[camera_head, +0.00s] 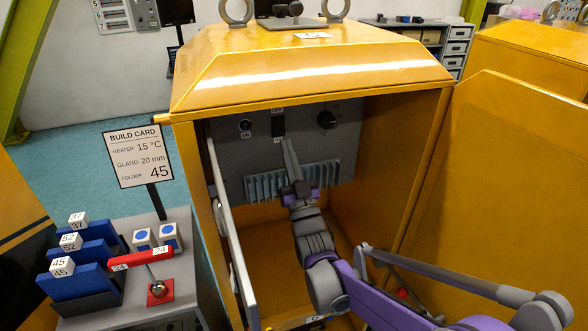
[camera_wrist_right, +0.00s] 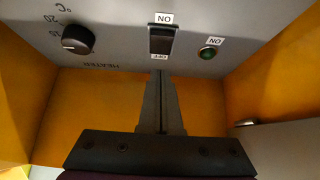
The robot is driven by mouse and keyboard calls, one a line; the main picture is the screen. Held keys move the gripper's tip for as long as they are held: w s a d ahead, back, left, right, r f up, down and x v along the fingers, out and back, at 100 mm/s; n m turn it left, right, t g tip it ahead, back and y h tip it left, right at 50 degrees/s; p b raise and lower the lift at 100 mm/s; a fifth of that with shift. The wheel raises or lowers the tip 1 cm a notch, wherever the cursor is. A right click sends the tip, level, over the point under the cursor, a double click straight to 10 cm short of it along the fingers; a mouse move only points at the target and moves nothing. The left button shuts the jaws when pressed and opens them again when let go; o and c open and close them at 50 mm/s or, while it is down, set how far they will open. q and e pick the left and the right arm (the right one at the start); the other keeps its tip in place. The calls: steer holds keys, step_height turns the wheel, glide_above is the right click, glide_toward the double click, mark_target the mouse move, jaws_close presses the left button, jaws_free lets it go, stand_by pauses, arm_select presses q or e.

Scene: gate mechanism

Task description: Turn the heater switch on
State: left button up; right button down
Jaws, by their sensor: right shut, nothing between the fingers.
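The heater switch (camera_head: 278,122) is a dark upright rocker on the grey panel inside the yellow cabinet. In the right wrist view the switch (camera_wrist_right: 161,40) shows upside down, with the ON label (camera_wrist_right: 164,18) at its upper end and the OFF label (camera_wrist_right: 159,57) at its lower end. Which way the rocker is tipped is unclear. My right gripper (camera_head: 287,142) reaches into the cabinet; its fingers are shut and empty. In the right wrist view the fingertips (camera_wrist_right: 161,73) lie just below the OFF label; whether they touch the panel is unclear. My left gripper is not in view.
A temperature dial (camera_head: 327,119) and a small round lamp (camera_head: 245,125) flank the switch. A finned grey block (camera_head: 290,181) sits below. Cabinet walls and an open door (camera_head: 225,220) bound the space. A build card (camera_head: 139,157) and a console with blue blocks stand left.

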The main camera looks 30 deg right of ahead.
mark_target(279, 130)
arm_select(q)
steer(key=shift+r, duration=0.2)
arm_select(e)
steer(key=shift+w+d+f, duration=0.1)
steer(key=shift+w+d, duration=0.05)
steer(key=shift+w, duration=0.5)
steer(key=shift+w+d+f, duration=0.1)
steer(key=shift+w+d, duration=0.1)
steer(key=shift+w, duration=0.4)
steer(key=shift+w+d+f, duration=0.1)
steer(key=shift+w+d, duration=0.05)
steer(key=shift+w, duration=0.5)
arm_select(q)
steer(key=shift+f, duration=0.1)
